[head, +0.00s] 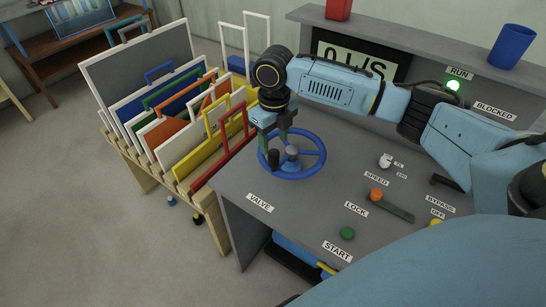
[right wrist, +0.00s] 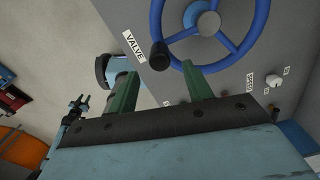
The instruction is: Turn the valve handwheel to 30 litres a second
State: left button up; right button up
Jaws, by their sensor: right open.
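The blue valve handwheel (head: 322,157) lies on the grey console by the VALVE label. It has a grey hub and a dark upright knob (head: 274,158) on its rim. My right gripper (head: 270,140) is open over the wheel's left side, by the knob. In the right wrist view the knob (right wrist: 160,57) stands beyond the gap between the two green fingers, with nothing held. The wheel (right wrist: 231,48) fills the top there. The display (head: 345,53) reads 0 L/S, its lower part hidden by my right arm. My left gripper does not show.
The console (head: 300,220) carries a white SPEED knob (head: 385,160), an orange-ended lever (head: 377,194) and a green button (head: 347,233). A rack (head: 180,190) of coloured frames stands close at the console's left. A blue cup (head: 512,47) sits on the ledge.

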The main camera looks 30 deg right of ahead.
aim_at(274, 152)
notch_tip(274, 152, down, 8)
jog(key=shift+r, duration=0.1)
jog(key=shift+c, duration=0.2)
grip_shut()
